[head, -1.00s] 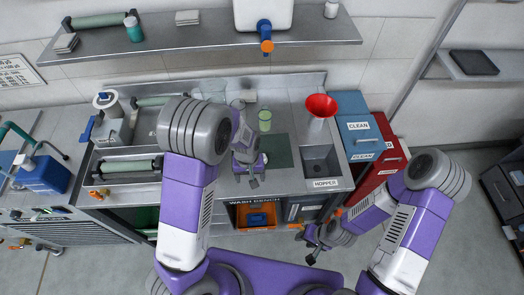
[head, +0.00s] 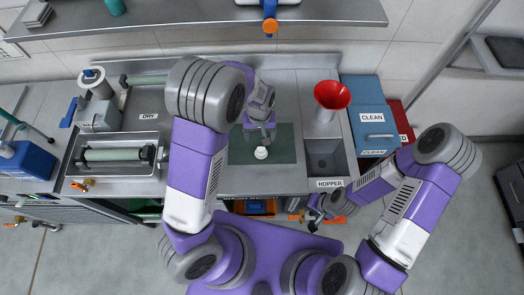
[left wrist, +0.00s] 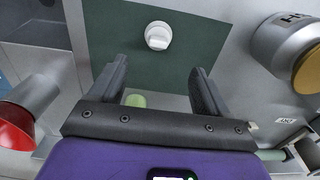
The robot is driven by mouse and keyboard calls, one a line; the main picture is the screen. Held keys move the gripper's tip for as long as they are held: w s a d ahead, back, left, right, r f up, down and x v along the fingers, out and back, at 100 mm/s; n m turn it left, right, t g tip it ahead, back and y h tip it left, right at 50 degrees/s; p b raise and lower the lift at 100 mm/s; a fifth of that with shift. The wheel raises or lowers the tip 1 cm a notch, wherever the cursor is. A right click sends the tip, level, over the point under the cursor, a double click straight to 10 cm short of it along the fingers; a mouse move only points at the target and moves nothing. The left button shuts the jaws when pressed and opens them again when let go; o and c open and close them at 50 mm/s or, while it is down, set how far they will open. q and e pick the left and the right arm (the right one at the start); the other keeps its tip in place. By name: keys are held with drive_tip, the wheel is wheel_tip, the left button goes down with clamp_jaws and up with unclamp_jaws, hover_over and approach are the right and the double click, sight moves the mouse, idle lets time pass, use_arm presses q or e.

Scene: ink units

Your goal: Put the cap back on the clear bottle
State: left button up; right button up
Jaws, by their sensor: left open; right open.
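A small white cap-like piece (head: 261,153) lies on the dark green mat (head: 240,152); it also shows in the left wrist view (left wrist: 158,36), beyond the fingertips. My left gripper (head: 260,138) is open and empty above the mat, just behind the white piece in the head view and apart from it. In the left wrist view, a pale green thing (left wrist: 135,101) shows between the fingers near the palm, mostly hidden; I cannot tell if it is the bottle. No clear bottle is plainly visible in the head view. My right gripper (head: 314,222) is open, low in front of the bench.
A red funnel (head: 331,95) stands behind the hopper (head: 324,160) on the right. Blue and red bins stand further right. A tray with a roller (head: 118,156) and a grey machine (head: 98,115) are at left. A shelf (head: 200,20) overhangs the back.

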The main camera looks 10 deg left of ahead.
sight(261, 148)
use_arm(q)
wheel_tip(261, 148, down, 3)
drive_tip(key=shift+w+r+b, duration=0.1)
drive_tip(key=shift+w+b, duration=0.05)
drive_tip(key=shift+b, duration=0.75)
use_arm(e)
wheel_tip(261, 148, down, 3)
drive_tip(key=shift+w+r, duration=0.1)
use_arm(q)
drive_tip(key=shift+r, duration=0.1)
drive_tip(key=shift+f, duration=1.2)
drive_tip(key=shift+s+d+f+b, duration=0.1)
drive_tip(key=shift+s+f+b, duration=0.05)
drive_tip(key=shift+f, duration=0.75)
drive_tip(key=shift+s+d+f+b, duration=0.1)
drive_tip(key=shift+f, duration=0.75)
drive_tip(key=shift+s+d+f+b, duration=0.1)
drive_tip(key=shift+s+f+b, duration=0.05)
drive_tip(key=shift+f, duration=0.75)
use_arm(e)
drive_tip(key=shift+f, duration=0.4)
